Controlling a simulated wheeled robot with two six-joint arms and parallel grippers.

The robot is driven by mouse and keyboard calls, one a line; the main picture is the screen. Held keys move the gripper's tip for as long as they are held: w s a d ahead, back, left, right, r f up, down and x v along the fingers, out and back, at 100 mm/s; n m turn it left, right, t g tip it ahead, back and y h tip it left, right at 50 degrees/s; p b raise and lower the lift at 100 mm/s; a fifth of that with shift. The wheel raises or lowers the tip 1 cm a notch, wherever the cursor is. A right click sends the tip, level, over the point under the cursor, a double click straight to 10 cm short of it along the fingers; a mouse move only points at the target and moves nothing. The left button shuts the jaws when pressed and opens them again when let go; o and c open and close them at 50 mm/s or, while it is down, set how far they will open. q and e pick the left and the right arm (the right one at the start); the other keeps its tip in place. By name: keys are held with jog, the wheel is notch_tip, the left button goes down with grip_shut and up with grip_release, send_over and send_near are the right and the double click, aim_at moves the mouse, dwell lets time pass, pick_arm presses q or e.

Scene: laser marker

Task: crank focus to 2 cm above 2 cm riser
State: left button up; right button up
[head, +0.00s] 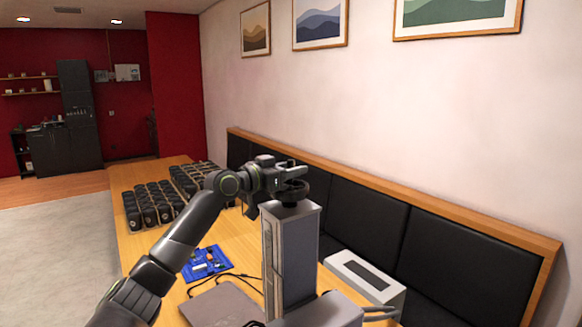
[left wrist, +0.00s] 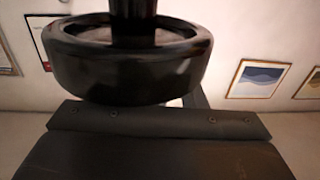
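The laser marker's grey column (head: 290,262) stands upright on the wooden table. On its top sits a round black crank wheel (head: 290,197), which fills the upper part of the left wrist view (left wrist: 130,65) above a dark top plate (left wrist: 160,122) with small screws. My left gripper (head: 294,178) is at the wheel, at the top of the column; contact with it is not clear. Its fingers are dark against the dark wheel, so their opening cannot be made out. My right gripper is not in view. I cannot pick out a 2 cm riser.
A flat grey plate (head: 222,306) lies left of the column, with dark cables near it. A blue mat (head: 208,262) with small items lies behind. Rows of black tumblers (head: 152,203) fill the far table. A white box (head: 352,265) stands right, before a black padded bench (head: 450,265).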

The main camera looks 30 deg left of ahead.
pick_arm(q)
jog(key=shift+c, duration=0.2)
grip_shut()
jog(key=shift+n+y, duration=0.4)
jog(key=shift+y, duration=0.2)
